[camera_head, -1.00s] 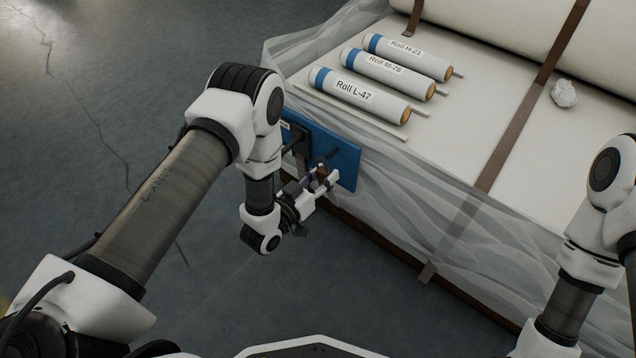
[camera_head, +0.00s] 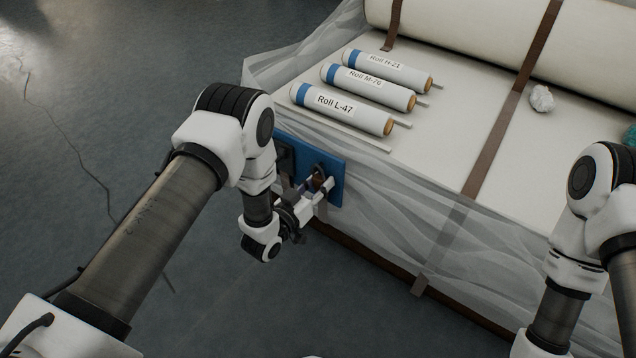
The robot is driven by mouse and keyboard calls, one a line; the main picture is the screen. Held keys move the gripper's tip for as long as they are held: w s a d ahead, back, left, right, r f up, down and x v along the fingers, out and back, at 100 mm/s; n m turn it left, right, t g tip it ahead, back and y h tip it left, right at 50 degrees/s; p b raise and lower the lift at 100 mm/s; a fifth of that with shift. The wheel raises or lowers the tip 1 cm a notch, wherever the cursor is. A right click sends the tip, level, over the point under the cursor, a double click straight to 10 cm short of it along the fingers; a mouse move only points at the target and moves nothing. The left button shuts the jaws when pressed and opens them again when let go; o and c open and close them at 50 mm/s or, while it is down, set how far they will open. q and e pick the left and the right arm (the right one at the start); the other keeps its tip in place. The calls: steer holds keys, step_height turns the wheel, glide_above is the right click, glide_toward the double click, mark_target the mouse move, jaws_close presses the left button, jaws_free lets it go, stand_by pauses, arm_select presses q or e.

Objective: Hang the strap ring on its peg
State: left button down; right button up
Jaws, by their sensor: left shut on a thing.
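A blue board (camera_head: 337,181) is fixed to the side of the pale wadding block. A dark peg (camera_head: 321,169) sticks out of the board. My left gripper (camera_head: 319,188) is at the front of this board, shut on the strap ring (camera_head: 318,180), a small brownish thing mostly hidden between the fingers. The ring is very close to the peg. I cannot tell whether it is around the peg or only beside it. A short greyish strap seems to hang below the fingers. My right arm shows at the right edge; its gripper is out of view.
Rolls labelled L-47 (camera_head: 343,109), M-76 (camera_head: 368,87) and H-21 (camera_head: 388,71) lie on top of the block. A crumpled white lump (camera_head: 541,98) lies right of a brown strap (camera_head: 490,155). Translucent film covers the block's side. The floor at left is clear.

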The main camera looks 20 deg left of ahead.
arm_select(q)
steer(key=shift+w, duration=0.15)
steer(key=c, duration=0.7)
jaws_free()
steer(key=shift+w+d+f, duration=0.1)
steer(key=shift+w+d, duration=0.05)
